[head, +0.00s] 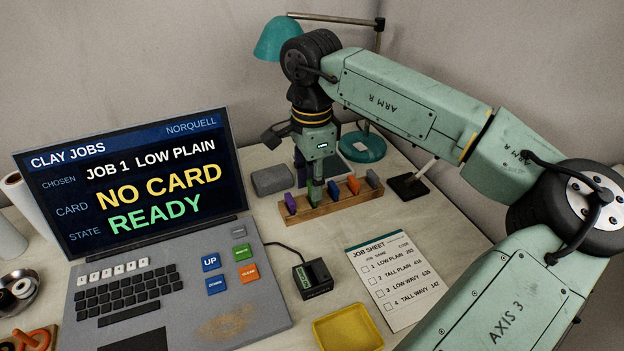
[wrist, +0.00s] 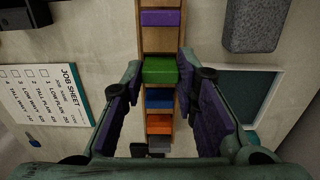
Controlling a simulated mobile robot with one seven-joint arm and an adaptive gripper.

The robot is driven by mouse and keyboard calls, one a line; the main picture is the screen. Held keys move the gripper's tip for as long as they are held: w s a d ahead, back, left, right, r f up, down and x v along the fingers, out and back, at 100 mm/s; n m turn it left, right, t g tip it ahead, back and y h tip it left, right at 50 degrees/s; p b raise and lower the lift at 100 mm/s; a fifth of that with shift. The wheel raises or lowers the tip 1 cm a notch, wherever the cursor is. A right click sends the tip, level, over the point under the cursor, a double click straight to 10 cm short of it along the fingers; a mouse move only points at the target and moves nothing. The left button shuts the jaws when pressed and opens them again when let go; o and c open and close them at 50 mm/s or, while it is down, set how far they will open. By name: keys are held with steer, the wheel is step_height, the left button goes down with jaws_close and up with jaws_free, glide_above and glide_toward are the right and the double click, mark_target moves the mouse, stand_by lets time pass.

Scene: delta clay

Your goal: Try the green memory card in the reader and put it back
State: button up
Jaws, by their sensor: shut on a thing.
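The green memory card (head: 315,194) is at the wooden rack (head: 334,207), between the purple card (head: 290,204) and the blue card (head: 333,190). My gripper (head: 311,183) points down over the rack and is shut on the green card. In the wrist view the green card (wrist: 160,71) sits between my two fingertips. I cannot tell whether its foot is still fully in its slot. The black card reader (head: 314,279) stands in front of the rack, cabled towards the laptop. The laptop screen (head: 130,185) reads "NO CARD" and "READY", job 1 low plain.
An orange card (head: 353,185) and a grey card (head: 372,178) stand at the rack's right. A grey block (head: 272,180) is left of it. A job sheet (head: 388,280) and a yellow tray (head: 347,330) lie nearer. A teal lamp (head: 362,146) stands behind.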

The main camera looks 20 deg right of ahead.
steer(key=shift+f+b, duration=0.4)
steer(key=shift+f, duration=0.25)
steer(key=o, duration=0.9)
steer(key=o, duration=0.3)
steer(key=shift+r, duration=0.1)
steer(key=shift+r+p, duration=2.35)
steer(key=shift+r, duration=1.15)
